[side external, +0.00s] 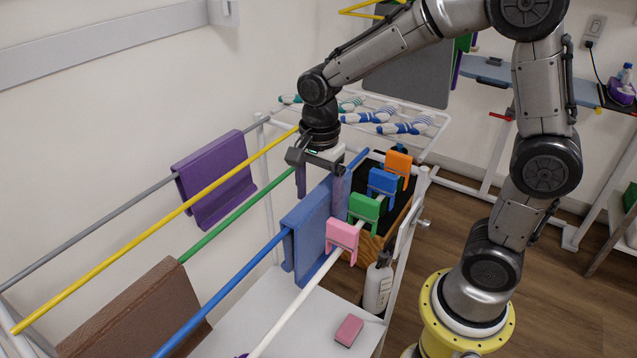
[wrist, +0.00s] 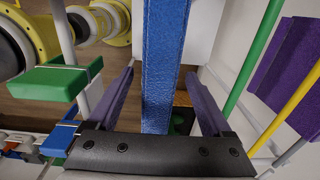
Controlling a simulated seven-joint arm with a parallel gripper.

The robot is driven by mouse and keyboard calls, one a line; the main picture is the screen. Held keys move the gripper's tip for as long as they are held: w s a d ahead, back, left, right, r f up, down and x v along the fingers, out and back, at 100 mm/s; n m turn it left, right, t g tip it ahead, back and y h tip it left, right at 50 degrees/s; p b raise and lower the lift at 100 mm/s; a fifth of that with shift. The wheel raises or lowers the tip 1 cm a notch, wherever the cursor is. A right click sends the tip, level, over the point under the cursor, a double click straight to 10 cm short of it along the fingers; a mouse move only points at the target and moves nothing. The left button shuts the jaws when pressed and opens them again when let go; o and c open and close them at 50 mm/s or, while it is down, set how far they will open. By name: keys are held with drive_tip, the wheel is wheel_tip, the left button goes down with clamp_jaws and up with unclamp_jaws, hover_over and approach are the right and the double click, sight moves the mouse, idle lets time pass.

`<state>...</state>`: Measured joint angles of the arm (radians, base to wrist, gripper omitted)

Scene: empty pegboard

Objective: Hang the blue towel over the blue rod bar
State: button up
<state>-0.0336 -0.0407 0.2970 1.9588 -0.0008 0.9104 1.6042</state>
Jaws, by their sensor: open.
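The blue towel (side external: 312,232) hangs folded over the blue rod bar (side external: 222,293), with a flap down each side. My gripper (side external: 319,190) is above the towel's far part, pointing down, with its purple fingers open. In the wrist view the towel's top (wrist: 165,55) runs as a blue strip between the two fingertips of my gripper (wrist: 165,82). A gap shows on each side, and nothing is held. Part of the towel and rod is hidden behind a finger in the side view.
A white rod (side external: 290,318) carries pink (side external: 342,235), green (side external: 364,207), blue and orange clips beside the towel. Green (side external: 232,218), yellow (side external: 110,268) and grey rods run on the left. A purple towel (side external: 215,180) and a brown towel (side external: 140,310) hang there.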

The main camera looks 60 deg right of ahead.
wheel_tip(320, 180, up, 14)
idle(0.5)
drive_tip(key=shift+s+f, duration=0.1)
drive_tip(key=shift+f, duration=0.05)
wheel_tip(320, 180, down, 14)
idle(0.6)
drive_tip(key=shift+r, duration=0.25)
wheel_tip(320, 180, up, 14)
wheel_tip(320, 180, down, 15)
drive_tip(key=shift+r, duration=0.2)
wheel_tip(320, 180, up, 12)
idle(0.7)
